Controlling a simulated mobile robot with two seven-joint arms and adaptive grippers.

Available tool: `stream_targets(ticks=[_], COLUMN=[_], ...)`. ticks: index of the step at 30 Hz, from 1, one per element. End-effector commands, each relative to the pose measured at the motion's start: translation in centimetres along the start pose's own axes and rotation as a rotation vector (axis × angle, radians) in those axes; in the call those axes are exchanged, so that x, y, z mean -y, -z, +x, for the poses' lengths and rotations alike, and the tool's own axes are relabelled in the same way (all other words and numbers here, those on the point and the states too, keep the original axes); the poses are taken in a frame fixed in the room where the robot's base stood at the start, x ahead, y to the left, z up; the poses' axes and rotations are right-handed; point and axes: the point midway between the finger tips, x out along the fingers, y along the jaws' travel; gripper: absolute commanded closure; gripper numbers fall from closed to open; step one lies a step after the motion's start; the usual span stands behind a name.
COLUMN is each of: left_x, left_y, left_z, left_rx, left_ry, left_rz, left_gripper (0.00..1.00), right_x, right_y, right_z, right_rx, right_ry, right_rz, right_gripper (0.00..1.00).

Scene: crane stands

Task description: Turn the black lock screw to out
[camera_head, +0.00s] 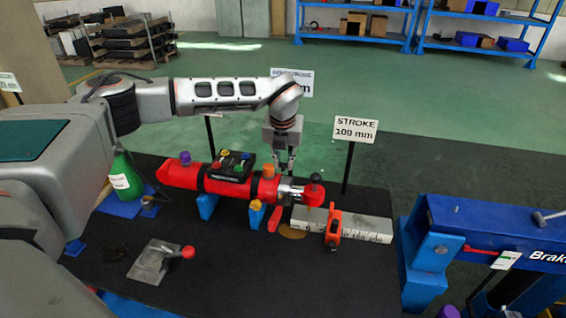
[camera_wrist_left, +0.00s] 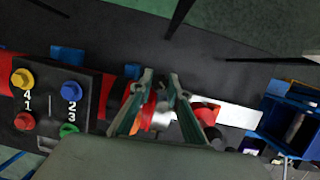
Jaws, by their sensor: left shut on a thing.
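A red cylinder (camera_head: 228,183) lies across the stand, with a metal collar (camera_head: 291,191) near its right end. My left gripper (camera_head: 285,170) reaches down from above to the collar. Its two fingers also show in the left wrist view (camera_wrist_left: 162,82), with a narrow gap between the tips. They are shut on a small dark part, which seems to be the black lock screw; the fingers mostly hide it, and its turned position cannot be read. A separate black knob (camera_head: 316,178) stands to the right of the fingers. My right gripper is not in view.
A black box with coloured buttons (camera_head: 231,166) sits on the cylinder. A ruler block (camera_head: 366,228) with an orange clamp (camera_head: 333,229) lies right of it. A stroke sign (camera_head: 356,130) stands behind. A blue machine (camera_head: 490,232) is at the right.

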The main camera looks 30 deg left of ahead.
Motion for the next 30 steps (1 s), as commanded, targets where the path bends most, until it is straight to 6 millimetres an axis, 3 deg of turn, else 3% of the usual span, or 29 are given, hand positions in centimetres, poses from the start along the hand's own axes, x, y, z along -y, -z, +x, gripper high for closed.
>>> stream_targets(ticks=[10,30], left_x=[0.49,0.76], left_y=[-0.22,-0.34], left_z=[-0.11,0.11], left_rx=[0.004,0.004], left_ry=[-0.239,-0.587], left_rz=[-0.228,-0.564], left_gripper=[1.0,1.0], right_x=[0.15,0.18], right_y=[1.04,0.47], right_z=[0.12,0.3], right_rx=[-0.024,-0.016], right_ry=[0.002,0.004], right_rz=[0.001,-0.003], right_gripper=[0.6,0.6])
